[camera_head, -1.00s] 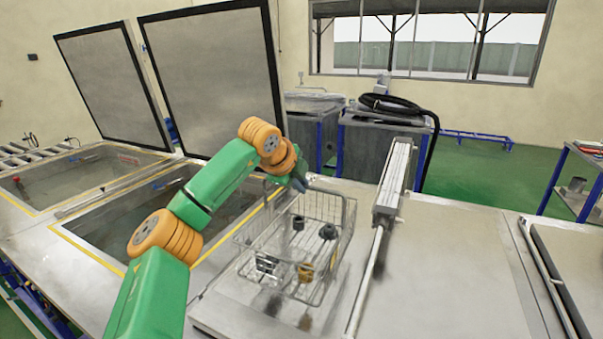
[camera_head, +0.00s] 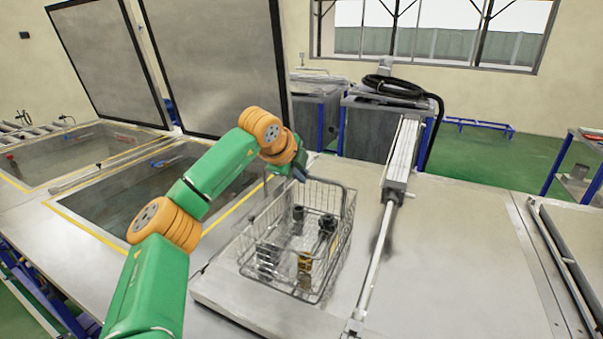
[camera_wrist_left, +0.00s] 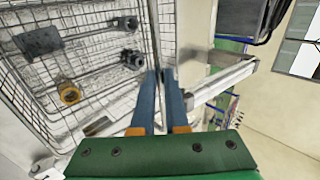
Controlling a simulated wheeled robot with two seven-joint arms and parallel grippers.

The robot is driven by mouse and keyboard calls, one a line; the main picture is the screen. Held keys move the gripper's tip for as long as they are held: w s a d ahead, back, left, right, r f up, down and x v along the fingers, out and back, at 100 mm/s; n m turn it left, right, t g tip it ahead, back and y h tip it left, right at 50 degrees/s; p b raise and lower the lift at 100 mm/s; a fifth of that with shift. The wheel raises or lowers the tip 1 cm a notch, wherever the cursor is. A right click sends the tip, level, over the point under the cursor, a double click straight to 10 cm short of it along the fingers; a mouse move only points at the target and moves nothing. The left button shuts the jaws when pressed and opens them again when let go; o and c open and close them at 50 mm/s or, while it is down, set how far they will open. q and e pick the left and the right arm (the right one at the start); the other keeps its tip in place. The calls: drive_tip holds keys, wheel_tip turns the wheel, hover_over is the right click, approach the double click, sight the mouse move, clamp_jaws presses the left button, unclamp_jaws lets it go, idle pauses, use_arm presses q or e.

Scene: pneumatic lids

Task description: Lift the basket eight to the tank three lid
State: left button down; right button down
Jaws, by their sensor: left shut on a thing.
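The wire basket (camera_head: 338,256) is over the closed metal lid (camera_head: 222,292) right of the two open tanks; I take this as the tank three lid. The basket looks upright and very low over the lid or on it; I cannot tell whether it touches. Several dark parts and a brass-coloured part are inside. My left gripper (camera_head: 301,173) is shut on the basket's upper handle at its far side. In the left wrist view, my blue fingers (camera_wrist_left: 167,78) are close together beside the basket's wire wall (camera_wrist_left: 153,38). The grip itself is partly hidden. My right gripper is not in view.
A pneumatic cylinder (camera_head: 402,155) with a long rod stands just right of the basket. Two raised lids (camera_head: 215,65) stand behind the open tanks (camera_head: 118,205) at left. A bare metal surface (camera_head: 455,265) lies right of the cylinder. Grey tanks with a black hose (camera_head: 398,88) are behind.

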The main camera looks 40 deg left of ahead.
use_arm(q)
drive_tip(key=shift+d+r, duration=0.15)
drive_tip(key=shift+d, duration=0.1)
drive_tip(key=shift+a+f+b, duration=0.1)
drive_tip(key=shift+f+b, duration=0.25)
drive_tip(key=c, duration=1)
unclamp_jaws()
drive_tip(key=shift+r, duration=0.1)
drive_tip(key=shift+o, duration=0.8)
drive_tip(key=shift+s, duration=0.15)
drive_tip(key=s+d+r+p, duration=0.1)
drive_tip(key=s+r+p, duration=0.1)
drive_tip(key=r, duration=0.6)
drive_tip(key=s+d+r+p, duration=0.1)
drive_tip(key=s+r+p, duration=0.2)
drive_tip(key=r, duration=0.6)
drive_tip(key=shift+r+p, duration=0.15)
drive_tip(key=shift+p, duration=0.3)
